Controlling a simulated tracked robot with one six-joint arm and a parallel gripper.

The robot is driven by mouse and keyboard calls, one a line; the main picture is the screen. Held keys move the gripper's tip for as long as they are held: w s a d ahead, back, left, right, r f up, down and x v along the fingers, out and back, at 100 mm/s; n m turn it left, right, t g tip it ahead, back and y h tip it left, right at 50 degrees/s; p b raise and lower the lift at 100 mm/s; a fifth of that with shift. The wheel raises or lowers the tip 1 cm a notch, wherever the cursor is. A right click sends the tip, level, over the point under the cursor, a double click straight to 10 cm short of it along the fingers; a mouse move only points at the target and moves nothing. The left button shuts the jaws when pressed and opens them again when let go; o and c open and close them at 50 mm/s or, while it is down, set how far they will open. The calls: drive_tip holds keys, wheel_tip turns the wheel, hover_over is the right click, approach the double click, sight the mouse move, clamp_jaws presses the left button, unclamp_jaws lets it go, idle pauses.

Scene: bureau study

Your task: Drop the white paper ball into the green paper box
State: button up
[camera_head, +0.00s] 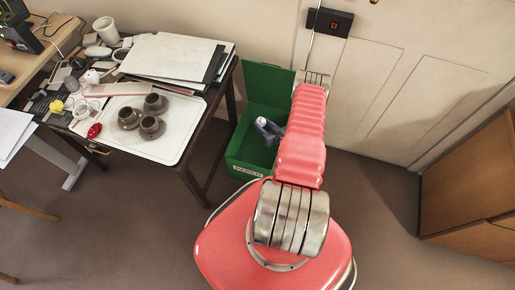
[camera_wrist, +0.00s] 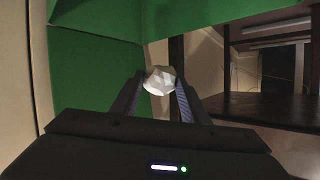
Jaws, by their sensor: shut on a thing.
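The green paper box (camera_head: 247,150) stands on the floor between the desk and the door, with a "PAPER" label on its front. My gripper (camera_head: 268,127) is over the box opening in the head view, partly hidden by my pink arm. In the wrist view my gripper (camera_wrist: 158,92) is shut on the white paper ball (camera_wrist: 159,80), which sits between the two fingertips. The ball also shows small and pale in the head view (camera_head: 262,122). Green walls of the box (camera_wrist: 95,70) fill the left and top of the wrist view.
A white door (camera_head: 420,75) is behind. A wooden cabinet (camera_head: 468,180) stands at right. Carpet is clear between cabinet and my base.

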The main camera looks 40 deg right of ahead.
drive_tip(key=shift+s+d, duration=0.15)
drive_tip(key=shift+d, duration=0.1)
drive_tip(key=shift+f, duration=0.1)
drive_tip(key=shift+f, duration=2.9)
drive_tip(key=o, duration=1.1)
drive_tip(key=shift+s, duration=0.1)
